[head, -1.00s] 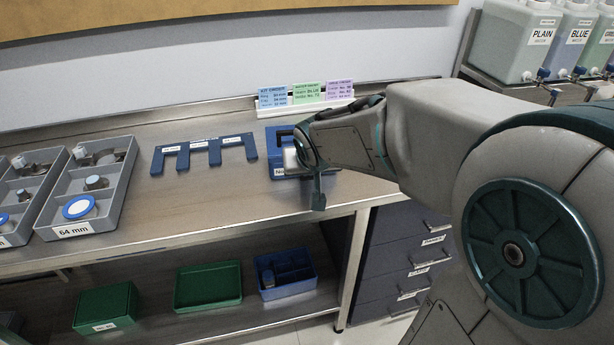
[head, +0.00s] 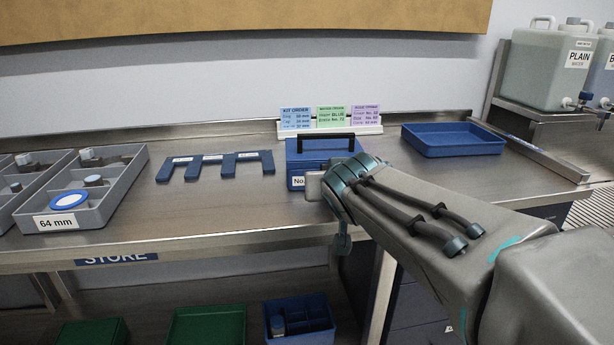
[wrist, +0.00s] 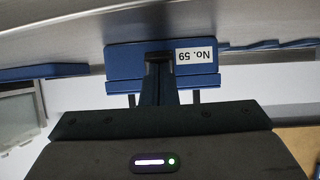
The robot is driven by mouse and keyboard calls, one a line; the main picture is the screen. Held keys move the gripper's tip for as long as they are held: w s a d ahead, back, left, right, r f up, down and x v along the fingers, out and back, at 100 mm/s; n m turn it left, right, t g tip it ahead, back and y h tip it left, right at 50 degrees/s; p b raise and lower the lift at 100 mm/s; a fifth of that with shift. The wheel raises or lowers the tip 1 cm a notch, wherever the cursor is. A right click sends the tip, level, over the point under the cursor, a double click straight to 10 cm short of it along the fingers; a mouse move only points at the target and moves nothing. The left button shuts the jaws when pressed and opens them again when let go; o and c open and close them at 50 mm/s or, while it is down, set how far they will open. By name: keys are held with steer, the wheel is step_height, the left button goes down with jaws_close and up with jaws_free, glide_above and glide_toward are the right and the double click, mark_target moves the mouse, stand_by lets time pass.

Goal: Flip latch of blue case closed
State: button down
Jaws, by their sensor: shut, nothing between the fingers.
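The blue case (head: 315,150) stands on the metal bench with a black handle on top and a white label on its front. My arm and wrist cover its lower right front in the head view. In the wrist view, which is upside down, the case (wrist: 122,60) shows its "No. 59" label. My gripper (wrist: 160,62) is shut and empty, its fingertips at the middle of the case front beside the label. I cannot tell whether they touch. The latch is hidden behind the fingers. In the head view the fingers are hidden by my wrist.
A blue tray (head: 453,140) lies right of the case. A dark blue slotted plate (head: 215,166) and grey compartment trays (head: 118,200) lie to the left. Order cards (head: 330,118) stand behind the case. Water containers (head: 550,65) are at the far right. The bench front between is clear.

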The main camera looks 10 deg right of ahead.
steer(key=shift+w+f+b, duration=0.25)
steer(key=shift+f+b, duration=0.65)
steer(key=shift+b, duration=1.1)
steer(key=shift+r+p, duration=0.3)
steer(key=shift+p, duration=0.05)
steer(key=shift+r, duration=0.15)
steer(key=shift+r+p, duration=0.55)
steer(key=shift+r, duration=0.1)
steer(key=shift+f, duration=0.1)
